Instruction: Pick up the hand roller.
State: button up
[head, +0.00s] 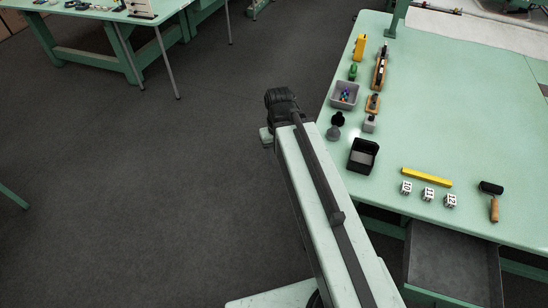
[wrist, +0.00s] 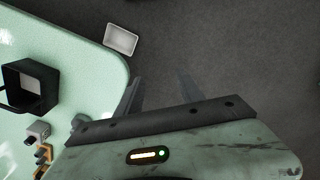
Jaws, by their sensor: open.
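The hand roller (head: 491,188) lies on the green table near its front right in the head view. It has a black roller head and a wooden handle pointing toward the table's front edge. I cannot make it out in the wrist view. My gripper (wrist: 158,92) shows in the wrist view with its two fingers apart and nothing between them, over the dark floor beside the table. In the head view my arm reaches up left of the table, well away from the roller; the fingers are not clear there.
The green table (head: 455,110) holds a black open box (head: 363,155), a grey bin (head: 345,95), a yellow bar (head: 427,177) and several white numbered cubes (head: 428,194) left of the roller. An open drawer (head: 455,265) juts out below the front edge. The floor at left is clear.

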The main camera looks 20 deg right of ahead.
aim_at(485, 186)
jog(key=u, duration=0.65)
jog(key=k, duration=0.85)
jog(key=z, duration=0.65)
